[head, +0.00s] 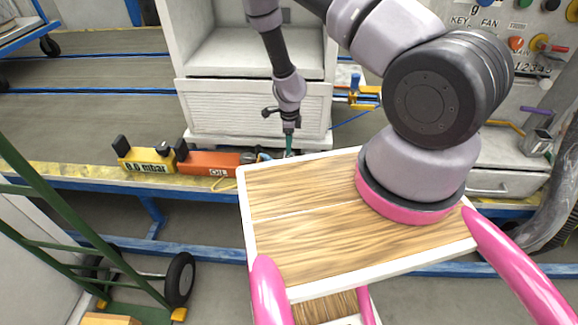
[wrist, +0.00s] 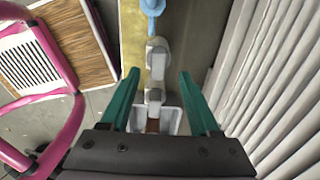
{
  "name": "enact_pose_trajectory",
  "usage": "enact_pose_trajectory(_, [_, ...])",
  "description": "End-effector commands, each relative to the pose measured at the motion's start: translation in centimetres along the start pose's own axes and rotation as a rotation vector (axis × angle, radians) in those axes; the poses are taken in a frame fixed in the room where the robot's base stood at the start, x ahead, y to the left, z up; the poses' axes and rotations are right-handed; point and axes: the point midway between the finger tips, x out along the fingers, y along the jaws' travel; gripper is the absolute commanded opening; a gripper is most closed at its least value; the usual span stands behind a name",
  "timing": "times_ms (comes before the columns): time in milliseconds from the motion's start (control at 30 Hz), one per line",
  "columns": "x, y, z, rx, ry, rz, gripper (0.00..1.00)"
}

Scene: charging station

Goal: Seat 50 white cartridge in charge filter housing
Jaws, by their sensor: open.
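My gripper (head: 289,145) points down at the far side of the yellow-edged bench, in front of the white cabinet. In the wrist view its two teal fingers (wrist: 159,76) are spread apart. Between them, further down, is a pale grey-white fitting (wrist: 157,50) in line with a white square-rimmed holder (wrist: 171,122) with something brown inside. I see no contact between the fingers and these parts. I cannot tell which part is the white cartridge or the charge filter housing. In the head view the area under my gripper is small and partly hidden.
An orange box marked OIL (head: 208,163) and a yellow box marked 0.0 mbar (head: 145,160) stand left of my gripper. A blue part (wrist: 152,6) lies ahead of the fitting. The white slatted cabinet front (wrist: 262,70) is close on the right. A wood-topped cart (head: 300,240) stands nearby.

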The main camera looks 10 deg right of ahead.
Motion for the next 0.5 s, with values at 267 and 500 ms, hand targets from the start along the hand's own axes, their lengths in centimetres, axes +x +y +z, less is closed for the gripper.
enact_pose_trajectory(267, [4.0, 0.2, 0.0, 0.000, 0.000, 0.002, 0.62])
enact_pose_trajectory(500, [5.0, 0.2, 0.1, -0.001, -0.001, 0.001, 0.62])
